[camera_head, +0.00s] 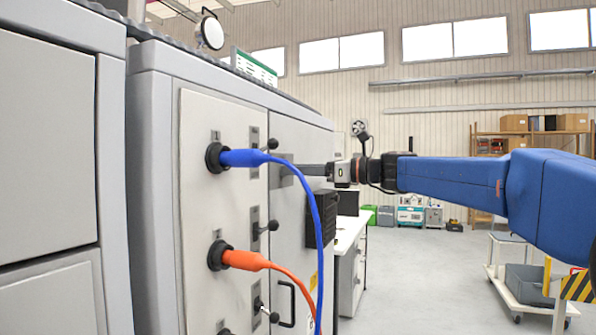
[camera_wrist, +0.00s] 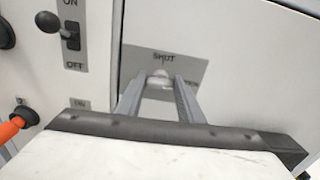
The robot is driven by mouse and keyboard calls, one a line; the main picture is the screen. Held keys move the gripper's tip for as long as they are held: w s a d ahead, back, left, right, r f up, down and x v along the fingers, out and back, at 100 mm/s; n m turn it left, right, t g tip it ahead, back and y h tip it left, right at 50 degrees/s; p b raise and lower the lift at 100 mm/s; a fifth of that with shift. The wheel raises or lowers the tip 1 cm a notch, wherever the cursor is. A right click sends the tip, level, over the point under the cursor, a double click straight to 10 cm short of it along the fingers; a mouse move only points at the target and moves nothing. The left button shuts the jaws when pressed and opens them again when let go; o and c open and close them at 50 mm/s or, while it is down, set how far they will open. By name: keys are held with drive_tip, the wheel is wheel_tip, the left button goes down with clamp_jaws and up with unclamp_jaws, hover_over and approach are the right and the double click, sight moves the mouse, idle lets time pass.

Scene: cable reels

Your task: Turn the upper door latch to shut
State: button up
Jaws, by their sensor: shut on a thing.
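The upper door latch (camera_wrist: 158,81) is a small pale piece on a grey plate (camera_wrist: 195,68), seen in the wrist view between the two fingers of my gripper (camera_wrist: 160,88). The word SHUT stands above the latch; another label to the right is partly covered by a finger. The gripper is shut on the latch. In the head view my gripper (camera_head: 308,170) reaches from the right to the grey plate (camera_head: 284,177) on the cabinet door (camera_head: 288,135); the latch itself is hidden there. Which way the latch points is hard to tell.
Left of the door, a panel (camera_head: 190,250) carries blue (camera_head: 240,158) and orange (camera_head: 246,260) plugs with hanging cables, and black-knobbed switches (camera_head: 271,144). A black box (camera_head: 321,219) and a door handle (camera_head: 287,303) sit below my gripper.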

drive_tip(key=shift+s+f+n, duration=0.1)
drive_tip(key=shift+f+n, duration=0.05)
drive_tip(key=shift+n, duration=4.15)
drive_tip(key=shift+s+f+n, duration=0.1)
drive_tip(key=shift+n, duration=4.2)
drive_tip(key=o, duration=1.1)
drive_tip(key=shift+c, duration=0.2)
drive_tip(key=v, duration=1.7)
drive_tip(key=shift+d, duration=0.15)
